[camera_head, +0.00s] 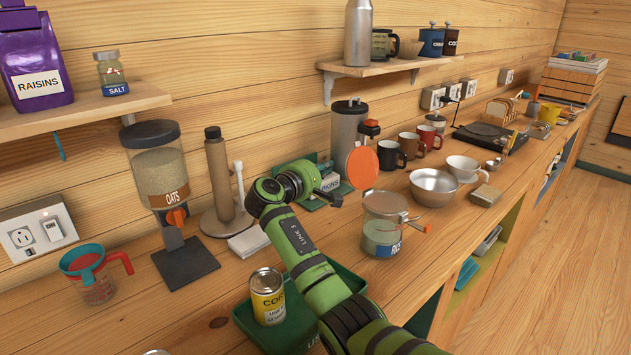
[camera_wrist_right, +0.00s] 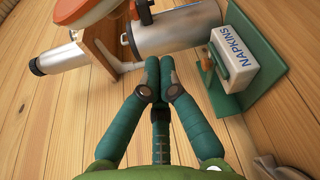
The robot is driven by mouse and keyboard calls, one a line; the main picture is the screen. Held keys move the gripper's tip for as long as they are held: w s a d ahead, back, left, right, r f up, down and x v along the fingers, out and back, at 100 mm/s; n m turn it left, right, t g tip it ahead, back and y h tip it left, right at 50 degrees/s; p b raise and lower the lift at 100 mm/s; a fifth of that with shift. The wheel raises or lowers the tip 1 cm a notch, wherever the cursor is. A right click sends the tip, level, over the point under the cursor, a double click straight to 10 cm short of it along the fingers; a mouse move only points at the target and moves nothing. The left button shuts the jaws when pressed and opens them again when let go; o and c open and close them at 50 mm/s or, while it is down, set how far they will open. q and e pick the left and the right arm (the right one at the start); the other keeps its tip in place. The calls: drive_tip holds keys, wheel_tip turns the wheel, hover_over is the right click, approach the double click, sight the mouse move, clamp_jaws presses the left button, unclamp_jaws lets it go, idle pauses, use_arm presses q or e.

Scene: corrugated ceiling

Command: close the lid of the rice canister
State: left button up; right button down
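The rice canister (camera_head: 382,236) stands upright on the counter, a clear jar with a blue RICE label and a metal clasp at its rim. Its orange round lid (camera_head: 362,167) stands raised, tilted up at the back left of the rim. An orange disc edge (camera_wrist_right: 86,10), apparently this lid, shows at the top of the right wrist view. My right gripper (camera_head: 328,196) is left of the canister and lid, apart from them, near the napkin holder. In the right wrist view its fingers (camera_wrist_right: 159,62) are together with nothing between them. My left gripper is not in view.
The green napkin holder (camera_wrist_right: 238,62) is close to my right gripper. A metal press (camera_head: 347,135) stands behind the lid. A metal bowl (camera_head: 433,188) and mugs are right of the canister. A green tray (camera_head: 302,327) with a yellow can (camera_head: 267,297) lies in front.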

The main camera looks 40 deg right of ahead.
sight(359, 168)
use_arm(q)
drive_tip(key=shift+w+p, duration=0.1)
drive_tip(key=shift+p, duration=0.45)
use_arm(e)
drive_tip(key=s+d, duration=0.1)
drive_tip(key=s+d+r, duration=0.1)
drive_tip(key=d, duration=0.1)
drive_tip(key=shift+s+d, duration=0.25)
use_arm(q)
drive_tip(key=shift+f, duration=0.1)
use_arm(e)
drive_tip(key=shift+d, duration=0.1)
